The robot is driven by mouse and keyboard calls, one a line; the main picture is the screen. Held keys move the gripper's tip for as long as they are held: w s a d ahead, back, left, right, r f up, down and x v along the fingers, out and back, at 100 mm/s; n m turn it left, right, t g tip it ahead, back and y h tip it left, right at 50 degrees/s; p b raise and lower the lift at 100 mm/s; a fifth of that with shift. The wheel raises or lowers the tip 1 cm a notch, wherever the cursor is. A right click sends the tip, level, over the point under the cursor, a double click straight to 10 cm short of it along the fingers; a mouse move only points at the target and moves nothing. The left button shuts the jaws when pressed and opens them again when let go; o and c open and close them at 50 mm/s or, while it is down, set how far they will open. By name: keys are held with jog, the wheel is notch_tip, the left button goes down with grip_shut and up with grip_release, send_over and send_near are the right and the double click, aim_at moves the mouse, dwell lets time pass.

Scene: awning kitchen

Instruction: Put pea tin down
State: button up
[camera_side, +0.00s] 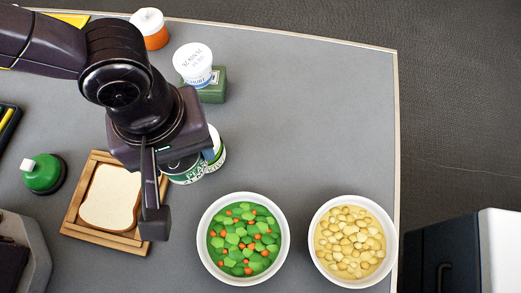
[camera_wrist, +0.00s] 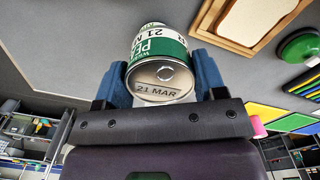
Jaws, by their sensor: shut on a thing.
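The pea tin (camera_side: 193,172), with a green and white label, is in the side view under my wrist, just right of the bread board. In the wrist view the tin (camera_wrist: 160,72) shows its silver end stamped "21 MAR". My gripper (camera_wrist: 160,78) is shut on it, with a blue fingertip on each side. In the side view my arm hides part of the tin, and I cannot tell whether its base touches the grey table.
A bread slice lies on a wooden board (camera_side: 72,228). A bowl of peas and carrots (camera_side: 284,240) and a bowl of chickpeas (camera_side: 393,250) stand at front. The table's right side is clear.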

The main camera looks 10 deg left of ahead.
jog(key=shift+w, duration=0.2)
jog(key=w+d+f, duration=0.2)
jog(key=d+f, duration=0.1)
jog(key=w+d+f, duration=0.3)
jog(key=d, duration=0.1)
jog(key=w+d+f, duration=0.2)
jog(key=d+f, duration=0.1)
jog(key=shift+w+d+f, duration=0.2)
jog(key=shift+w+d, duration=0.1)
jog(key=shift+d, duration=0.1)
jog(key=shift+w+d+f, duration=0.1)
jog(key=shift+f, duration=1.65)
jog(key=shift+f, duration=0.1)
jog(key=o, duration=1.1)
jog(key=shift+f, duration=0.1)
